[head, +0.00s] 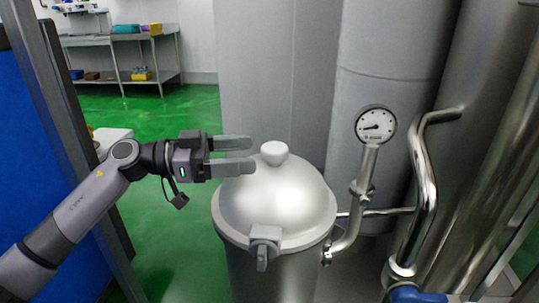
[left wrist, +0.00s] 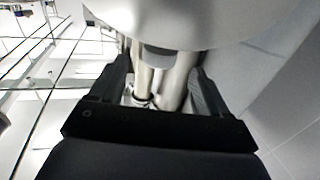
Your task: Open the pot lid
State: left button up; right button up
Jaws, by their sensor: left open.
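The pot (head: 272,270) is a grey metal cylinder in the middle of the head view. Its domed lid (head: 290,200) sits closed on top, with a round pale knob (head: 274,153) at the crown and a latch-like clamp (head: 265,240) on the front rim. My left gripper (head: 253,155) is open, its two fingers pointing right toward the knob from its left side. The fingertips are near the knob; I cannot tell whether they touch it. In the left wrist view, a pale rounded surface, seemingly the lid (left wrist: 200,25), fills the top beyond the open fingers. My right gripper is not in view.
A pressure gauge (head: 376,125) on a pipe stands right of the pot, beside a bent steel pipe (head: 424,190). Large grey tanks (head: 390,50) rise behind. A blue panel (head: 35,150) is at the left. Green floor (head: 175,230) is open between panel and pot.

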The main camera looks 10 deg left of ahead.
aim_at(267, 147)
pick_arm(q)
jog(key=x, duration=0.5)
jog(key=shift+d, duration=0.1)
jog(key=shift+r, duration=0.1)
grip_shut()
